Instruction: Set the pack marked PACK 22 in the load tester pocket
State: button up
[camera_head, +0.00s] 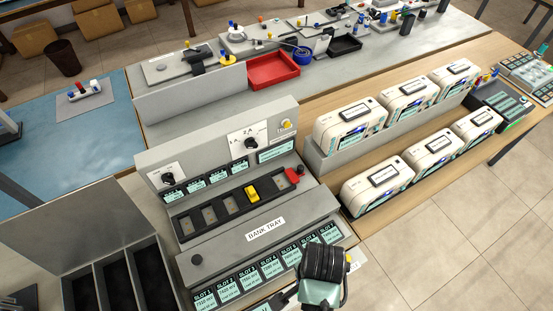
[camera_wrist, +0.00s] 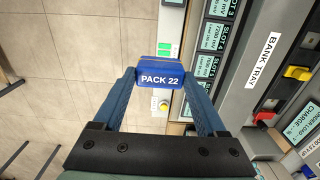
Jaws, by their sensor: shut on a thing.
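My gripper (camera_wrist: 161,80) is shut on the blue pack marked PACK 22 (camera_wrist: 160,84), with a finger on each side of it. Its label faces the wrist camera. The pack is over the front edge of the bench, beside the slot displays; its height above them is hard to tell. In the head view my wrist shows at the bottom centre, and the pack is hidden or out of frame. A grey tester console (camera_head: 215,150) with a dial, displays and a row of pockets (camera_head: 230,205) stands behind the bank tray (camera_head: 300,228). I cannot tell which pocket is the load tester's.
A yellow lever (camera_head: 252,193) and a red lever (camera_head: 293,175) stick up at the pocket row. An open grey bin (camera_head: 135,275) stands at left. Several white units (camera_head: 378,185) stand at right. A red tray (camera_head: 272,70) sits behind. Tiled floor (camera_wrist: 60,60) lies beyond the bench edge.

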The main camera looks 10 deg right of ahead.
aim_at(281, 183)
jog(key=i, duration=1.2)
